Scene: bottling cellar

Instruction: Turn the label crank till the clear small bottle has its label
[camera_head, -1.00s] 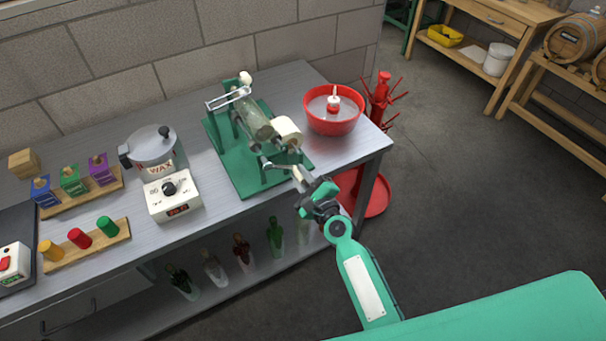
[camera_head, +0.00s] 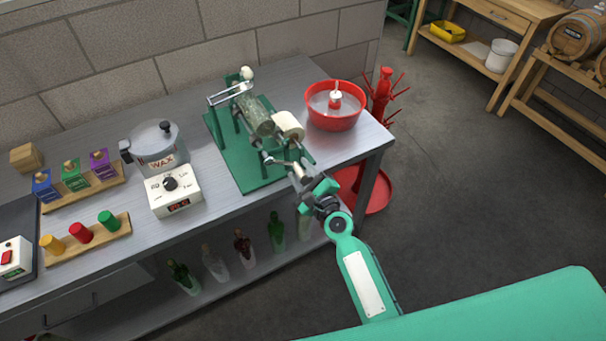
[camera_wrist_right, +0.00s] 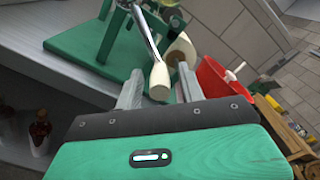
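The green label machine (camera_head: 222,134) stands on the bench with a clear, greenish bottle (camera_head: 256,116) lying across it. A cream label roll (camera_head: 288,124) sits beside the bottle. I cannot tell whether any label is on the bottle. The metal crank (camera_head: 272,159) projects from the machine's near side toward my right gripper (camera_head: 303,175). In the right wrist view, the crank's cream handle (camera_wrist_right: 159,82) lies between the fingers of my right gripper (camera_wrist_right: 158,92), with small gaps seeming to show on both sides. My left gripper is out of view.
A red basin (camera_head: 334,120) stands right of the machine, with a red rack (camera_head: 381,95) beyond the bench edge. The wax pot (camera_head: 156,147) and a white control box (camera_head: 175,194) stand to the left. Several bottles (camera_head: 243,249) stand on the shelf below.

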